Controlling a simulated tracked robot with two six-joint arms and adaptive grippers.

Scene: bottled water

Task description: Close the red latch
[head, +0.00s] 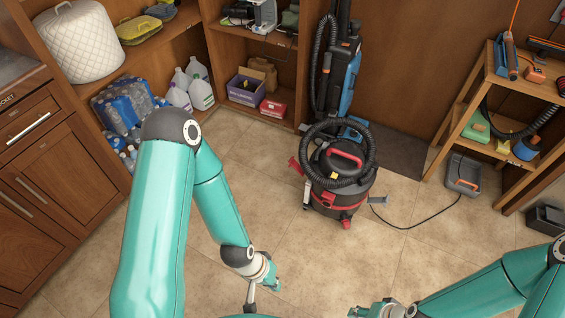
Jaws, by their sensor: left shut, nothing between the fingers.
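A black shop vacuum with red trim (338,185) stands upright on the tiled floor near the middle of the head view. A red latch (296,166) sticks outward from its left side, apart from the body. A red band (338,208) shows low on its front. My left gripper (272,282) is shut and empty, low in the view, in front of and below the vacuum and touching neither it nor the latch. My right gripper (372,309) is at the bottom edge, partly cut off, so its fingers cannot be judged.
A black hose (367,142) loops over the vacuum's top. A cord (432,222) runs right across the floor to a grey-orange box (463,175). A blue-black upright vacuum (342,75) stands behind. Shelves with water bottles (125,108) line the left. The floor between is clear.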

